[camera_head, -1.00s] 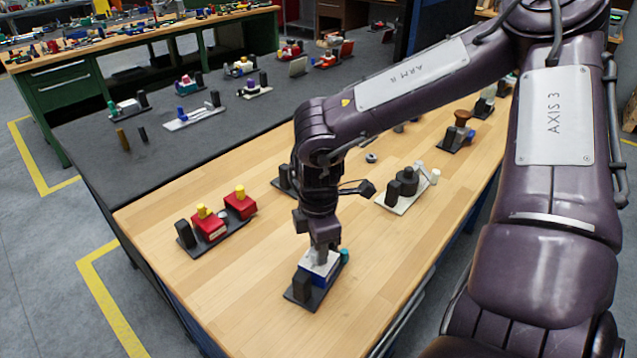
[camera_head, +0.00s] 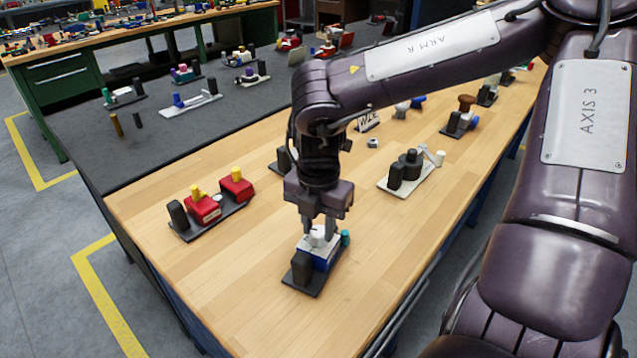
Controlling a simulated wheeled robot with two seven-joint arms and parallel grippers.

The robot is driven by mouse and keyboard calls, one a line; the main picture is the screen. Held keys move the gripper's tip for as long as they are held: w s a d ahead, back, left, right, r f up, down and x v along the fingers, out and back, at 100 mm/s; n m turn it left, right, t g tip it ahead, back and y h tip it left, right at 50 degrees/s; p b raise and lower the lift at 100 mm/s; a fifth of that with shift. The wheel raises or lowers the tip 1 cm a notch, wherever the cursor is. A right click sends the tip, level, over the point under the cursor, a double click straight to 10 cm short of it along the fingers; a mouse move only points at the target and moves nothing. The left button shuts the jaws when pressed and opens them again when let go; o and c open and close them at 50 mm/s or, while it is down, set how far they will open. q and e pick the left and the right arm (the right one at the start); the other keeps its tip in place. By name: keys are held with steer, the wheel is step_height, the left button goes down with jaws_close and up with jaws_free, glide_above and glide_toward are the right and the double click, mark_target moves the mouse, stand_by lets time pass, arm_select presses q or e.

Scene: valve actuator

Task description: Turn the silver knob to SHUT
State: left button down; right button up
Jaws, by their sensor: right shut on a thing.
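The valve actuator, a blue box with a white top (camera_head: 321,254) on a dark base plate, stands near the front of the wooden bench. A pale silver knob (camera_head: 317,238) shows on its top. My right gripper (camera_head: 318,231) points straight down over it, with one finger on each side of the knob, shut on it. The fingers hide part of the knob, and its markings are too small to read. A black upright block (camera_head: 301,267) stands at the front of the plate and a teal cylinder (camera_head: 345,238) at its right. My left gripper is not in view.
A red twin unit with yellow knobs (camera_head: 206,208) stands to the left. A pale plate with black cylinders (camera_head: 409,172) stands to the right behind. A small card (camera_head: 368,122) stands farther back. The wood (camera_head: 240,270) left of the actuator is clear.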

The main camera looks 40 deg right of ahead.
mark_target(318, 230)
steer(key=n, duration=0.3)
steer(key=shift+n+b, duration=0.4)
steer(key=n, duration=0.3)
steer(key=shift+n, duration=0.3)
steer(key=n, duration=0.3)
steer(key=shift+n, duration=2.2)
steer(key=o, duration=1)
steer(key=shift+r, duration=3.95)
